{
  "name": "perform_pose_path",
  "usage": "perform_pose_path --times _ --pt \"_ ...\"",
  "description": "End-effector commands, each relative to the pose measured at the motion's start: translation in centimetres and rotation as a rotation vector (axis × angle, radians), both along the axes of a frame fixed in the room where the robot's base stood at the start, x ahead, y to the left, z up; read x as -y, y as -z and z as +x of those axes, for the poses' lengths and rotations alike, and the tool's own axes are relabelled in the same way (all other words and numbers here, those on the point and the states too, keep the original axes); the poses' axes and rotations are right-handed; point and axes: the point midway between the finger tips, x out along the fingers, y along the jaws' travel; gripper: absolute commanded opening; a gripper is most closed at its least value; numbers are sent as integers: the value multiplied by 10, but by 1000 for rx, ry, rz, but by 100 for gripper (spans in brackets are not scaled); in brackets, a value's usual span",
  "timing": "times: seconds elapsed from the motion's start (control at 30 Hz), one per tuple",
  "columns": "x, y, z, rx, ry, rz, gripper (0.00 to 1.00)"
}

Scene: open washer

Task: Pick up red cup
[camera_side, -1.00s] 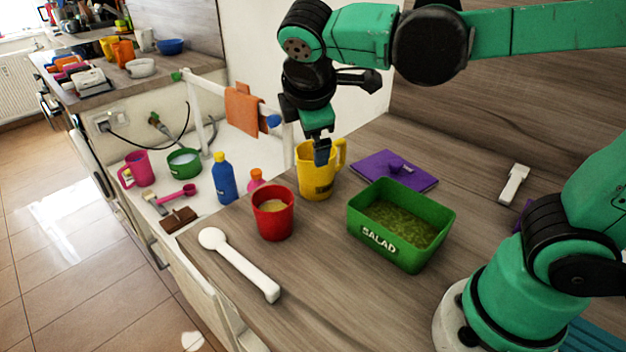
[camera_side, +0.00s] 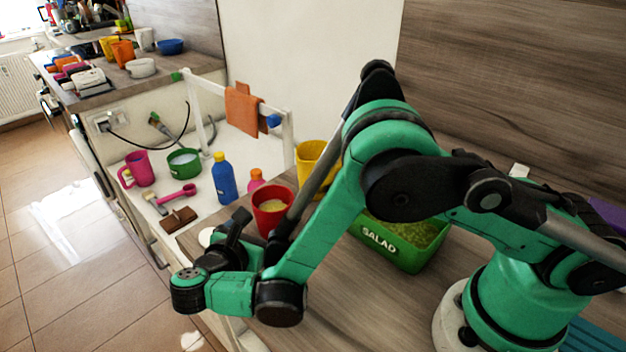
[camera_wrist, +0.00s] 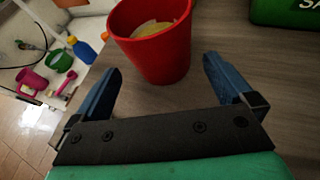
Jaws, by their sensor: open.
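The red cup (camera_side: 272,212) stands upright on the wooden counter, with something yellowish inside. In the side view my arm covers its right side. In the wrist view the red cup (camera_wrist: 152,48) is just ahead of my gripper (camera_wrist: 160,75), roughly in line with the gap between the two blue fingers. The fingers are spread apart with nothing between them, and the cup appears beyond or at their tips.
A green salad box (camera_side: 405,245) stands right of the cup, partly behind my arm. A yellow mug (camera_side: 312,160) is behind the cup. Beyond the counter's left edge, a blue bottle (camera_side: 223,178) and a pink mug (camera_side: 139,168) stand on a lower white surface.

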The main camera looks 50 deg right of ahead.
Motion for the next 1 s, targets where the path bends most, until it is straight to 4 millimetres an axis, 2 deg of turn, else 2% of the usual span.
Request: perform_pose_path --times 0.4,0.7,0.77,0.97,1.0 --pt "43 19 19 1 3 1 100" --pt "46 21 20 0 0 1 100" --pt "46 21 20 0 0 1 86" --pt "46 21 20 0 0 1 29" --pt "46 20 20 1 0 0 26"
